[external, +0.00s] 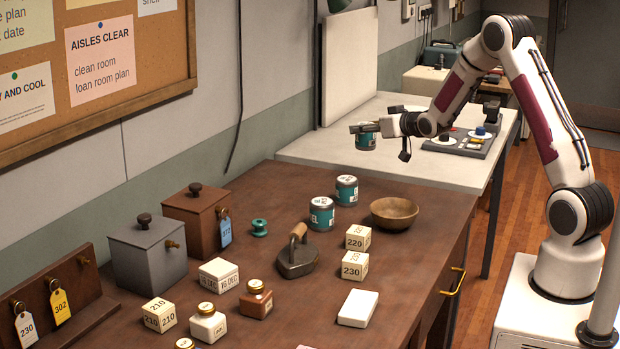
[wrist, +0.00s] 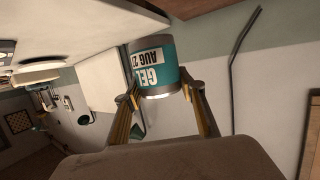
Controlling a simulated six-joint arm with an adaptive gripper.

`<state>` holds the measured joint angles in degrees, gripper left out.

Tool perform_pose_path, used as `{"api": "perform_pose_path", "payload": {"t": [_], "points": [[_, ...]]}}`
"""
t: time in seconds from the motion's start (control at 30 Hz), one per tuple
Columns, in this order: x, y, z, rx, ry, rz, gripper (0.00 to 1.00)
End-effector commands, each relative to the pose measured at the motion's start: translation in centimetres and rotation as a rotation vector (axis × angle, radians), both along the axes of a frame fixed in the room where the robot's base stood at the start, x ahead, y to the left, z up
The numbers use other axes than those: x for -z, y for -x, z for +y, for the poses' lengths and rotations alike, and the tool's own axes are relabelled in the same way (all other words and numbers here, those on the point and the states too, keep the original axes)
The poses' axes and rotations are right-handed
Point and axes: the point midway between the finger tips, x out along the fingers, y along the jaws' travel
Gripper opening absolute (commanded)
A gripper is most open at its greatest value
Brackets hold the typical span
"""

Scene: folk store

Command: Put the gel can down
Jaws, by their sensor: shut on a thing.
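The gel can (external: 365,141) is a small grey can with a teal band. In the wrist view the gel can (wrist: 156,68) sits between the two fingers, its label reading "GEL" and "AUG" upside down. My gripper (external: 364,127) is shut on it and holds it in the air, above the area where the brown table meets the white table. In the wrist view my gripper (wrist: 165,95) has a finger on each side of the can. Two similar teal cans, a nearer one (external: 321,215) and a farther one (external: 346,190), stand upright on the brown table (external: 260,185).
A wooden bowl (external: 394,213) stands right of the cans. Brown tabletop behind the cans is clear.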

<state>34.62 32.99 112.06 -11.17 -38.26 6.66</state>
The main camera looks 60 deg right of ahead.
Motion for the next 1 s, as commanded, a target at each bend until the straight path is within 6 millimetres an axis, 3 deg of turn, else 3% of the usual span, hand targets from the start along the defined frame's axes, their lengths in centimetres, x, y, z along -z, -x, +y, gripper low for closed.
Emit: {"api": "perform_pose_path", "payload": {"t": [0.23,0.73,1.0], "points": [[0.9,0.4,2.5,-0.060,0.002,-0.002,0.15],[1.1,0.3,2.4,-0.052,0.000,-0.001,0.15],[3.8,0.3,2.5,-0.052,-0.001,0.003,0.15]]}}
